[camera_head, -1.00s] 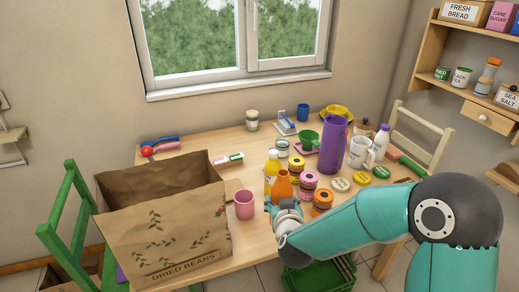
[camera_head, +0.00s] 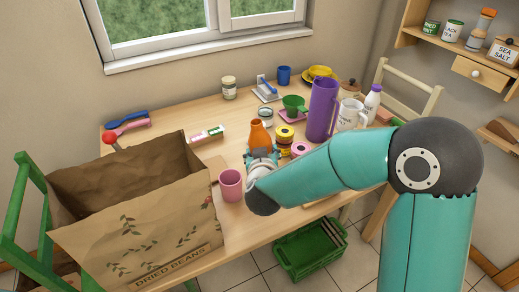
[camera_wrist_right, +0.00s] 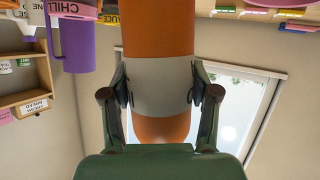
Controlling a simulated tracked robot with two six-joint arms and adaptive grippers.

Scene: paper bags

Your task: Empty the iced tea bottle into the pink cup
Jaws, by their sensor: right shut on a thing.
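The iced tea bottle, an orange bottle (camera_head: 260,137) with a pale band, is held about upright in my right gripper (camera_head: 262,158), just right of and behind the pink cup. In the right wrist view the gripper (camera_wrist_right: 160,88) is shut around the pale band of the bottle (camera_wrist_right: 158,35). The label cannot be read. The pink cup (camera_head: 231,187) stands upright on the table beside the paper bag; its contents cannot be made out. My left gripper is not in view.
A big paper bag (camera_head: 140,225) stands left of the cup, very near it. A purple tumbler (camera_head: 322,110), a white mug (camera_head: 350,114) and a yellow-and-black jar (camera_head: 285,136) stand to the right. A green crate (camera_head: 309,250) is on the floor.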

